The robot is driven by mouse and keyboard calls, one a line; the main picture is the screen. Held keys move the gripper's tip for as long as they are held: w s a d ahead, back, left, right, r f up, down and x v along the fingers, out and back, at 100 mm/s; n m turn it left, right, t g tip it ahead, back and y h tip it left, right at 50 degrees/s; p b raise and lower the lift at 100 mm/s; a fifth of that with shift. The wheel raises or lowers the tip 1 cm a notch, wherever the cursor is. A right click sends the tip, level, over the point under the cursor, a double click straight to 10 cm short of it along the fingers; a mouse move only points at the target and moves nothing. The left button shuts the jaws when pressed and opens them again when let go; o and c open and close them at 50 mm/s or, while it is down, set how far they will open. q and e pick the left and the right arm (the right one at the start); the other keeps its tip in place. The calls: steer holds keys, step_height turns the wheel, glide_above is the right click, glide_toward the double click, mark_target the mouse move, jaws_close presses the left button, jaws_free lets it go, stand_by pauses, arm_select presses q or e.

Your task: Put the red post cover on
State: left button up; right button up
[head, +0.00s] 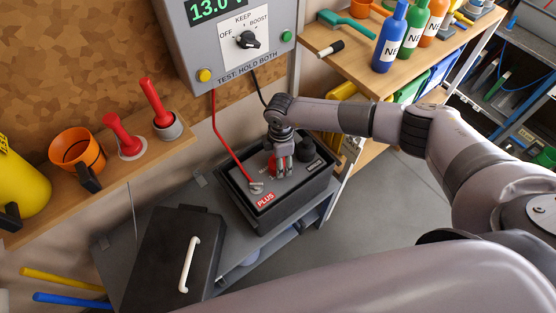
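The battery (292,193) sits in a black tray-like case on a grey shelf, with a red PLUS label (265,198) on its front edge. A red cable ends in a metal lug at the plus post (256,187). A small red piece, which looks like the red post cover (271,166), is at my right gripper's fingers, above the battery top. My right gripper (283,167) points down there, right of the plus post; its fingers partly hide the red piece, and I cannot tell if they grip it. A black cover (306,149) stands at the battery's far right. My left gripper is out of view.
A black lid with a white handle (189,264) lies left of the battery. The grey tester box (232,60) hangs above, its red and black cables running down. A wooden shelf (187,136) at left holds red tools and an orange cup. Bottles (390,38) stand on the right bench.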

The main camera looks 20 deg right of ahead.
steer(key=c, duration=0.5)
steer(key=shift+r, duration=0.1)
